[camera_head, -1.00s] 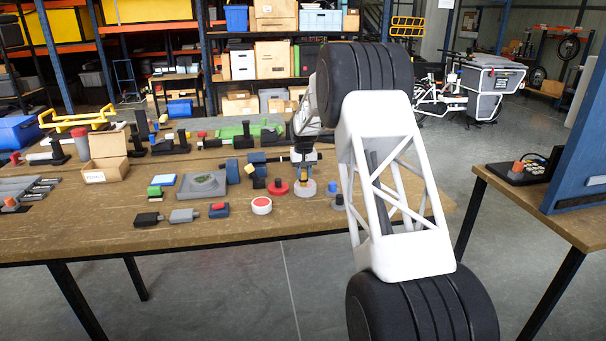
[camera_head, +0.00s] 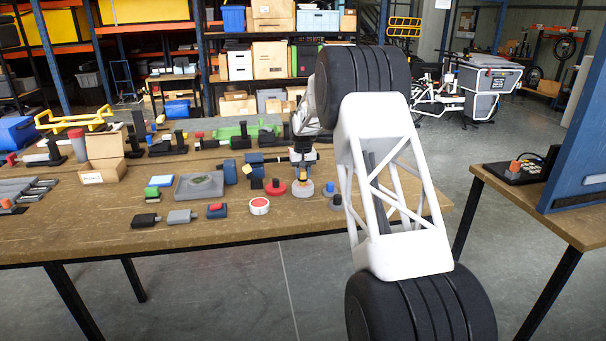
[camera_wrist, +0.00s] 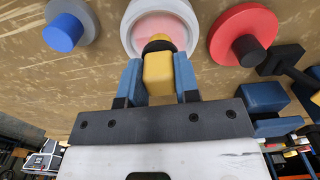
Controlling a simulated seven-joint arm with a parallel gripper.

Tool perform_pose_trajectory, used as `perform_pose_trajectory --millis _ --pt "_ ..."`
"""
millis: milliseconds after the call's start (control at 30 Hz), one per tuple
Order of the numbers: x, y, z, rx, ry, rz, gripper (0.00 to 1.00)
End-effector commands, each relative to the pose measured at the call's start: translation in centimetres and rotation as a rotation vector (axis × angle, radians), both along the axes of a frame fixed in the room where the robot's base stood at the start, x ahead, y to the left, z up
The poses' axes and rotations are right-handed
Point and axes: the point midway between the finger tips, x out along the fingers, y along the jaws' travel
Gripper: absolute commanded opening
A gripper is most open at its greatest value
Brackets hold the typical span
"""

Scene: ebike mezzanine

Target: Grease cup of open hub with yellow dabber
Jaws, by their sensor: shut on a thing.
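My gripper (camera_wrist: 158,82) has blue fingers shut on a yellow dabber (camera_wrist: 158,72). The dabber's dark tip points away from the jaws. In the wrist view the tip overlaps the near part of the open hub (camera_wrist: 133,38), a pale round ring with a pink inside. I cannot tell whether the tip touches the pink surface. In the head view the hub (camera_head: 303,192) stands near the table's front edge, directly below my gripper.
A red disc with a black knob (camera_wrist: 228,22) and a grey disc with a blue knob (camera_wrist: 82,15) flank the hub. A white ring with a red top (camera_head: 259,206) stands near the front edge. Blocks and a grey tray (camera_head: 184,192) lie to the left.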

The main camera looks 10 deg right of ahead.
Motion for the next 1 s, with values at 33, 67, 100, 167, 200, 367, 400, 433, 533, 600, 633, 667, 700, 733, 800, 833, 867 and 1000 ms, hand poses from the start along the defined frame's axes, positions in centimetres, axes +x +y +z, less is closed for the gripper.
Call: perform_pose_trajectory --millis 33,67,100,167,200,367,400,433,533,600,633,667,700,733,800,833,867,1000 --pt "0.13 0.01 -0.05 0.000 0.000 0.000 0.11" --pt "0.20 0.01 -0.05 0.000 0.000 0.000 0.11" --pt "0.28 0.01 -0.07 0.000 0.001 0.000 0.11" --pt "0.38 0.01 -0.07 0.000 0.001 0.000 0.11" --pt "0.43 0.01 -0.07 0.000 0.001 0.000 0.11" --pt "0.49 0.01 -0.06 0.000 0.000 0.000 0.11" --pt "0.49 0.01 -0.05 0.000 0.000 0.000 0.11" --pt "0.48 0.01 -0.06 0.000 0.000 0.000 0.11" --pt "0.48 0.01 -0.05 0.000 0.001 0.000 0.11" --pt "0.46 0.01 -0.04 0.000 0.000 0.000 0.11" --pt "0.44 0.02 -0.04 0.000 0.001 0.000 0.11" --pt "0.41 0.01 -0.03 0.000 0.001 0.000 0.11" --pt "0.35 0.01 -0.02 0.000 0.001 0.000 0.11" --pt "0.30 0.01 0.00 0.000 0.000 0.000 0.11" --pt "0.16 0.01 0.03 0.000 0.000 0.000 0.11" --pt "0.09 0.01 0.05 0.000 0.000 0.000 0.11" --pt "0.01 0.01 0.07 0.000 0.000 0.000 0.11" --pt "-0.32 0.01 0.06 0.000 0.000 0.000 0.11"
